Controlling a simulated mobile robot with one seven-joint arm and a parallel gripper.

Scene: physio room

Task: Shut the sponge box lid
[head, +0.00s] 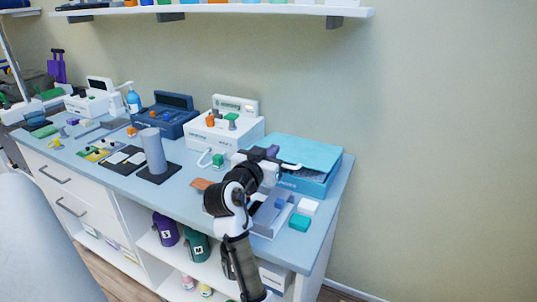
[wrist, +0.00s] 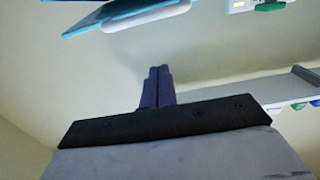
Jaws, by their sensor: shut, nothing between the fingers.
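A teal box (head: 312,186), which looks like the sponge box, stands at the right end of the counter. Its teal lid (head: 305,150) lies over the top; I cannot tell whether it is fully down. A white bar shows at the lid's near left side. My gripper (head: 264,152) is beside the box's left side, shut and empty. In the wrist view its dark fingers (wrist: 156,86) are together. A teal panel (wrist: 95,20) with a white rounded bar (wrist: 150,14) shows at the top there, apart from the fingertips. My arm hides part of the box's near left side.
A white device (head: 225,132) and a dark blue case (head: 165,118) stand left of the box. A grey tray (head: 265,226), a green block (head: 299,222) and a white block (head: 307,206) lie in front. A wall shelf (head: 290,9) runs above. The wall right of the counter is bare.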

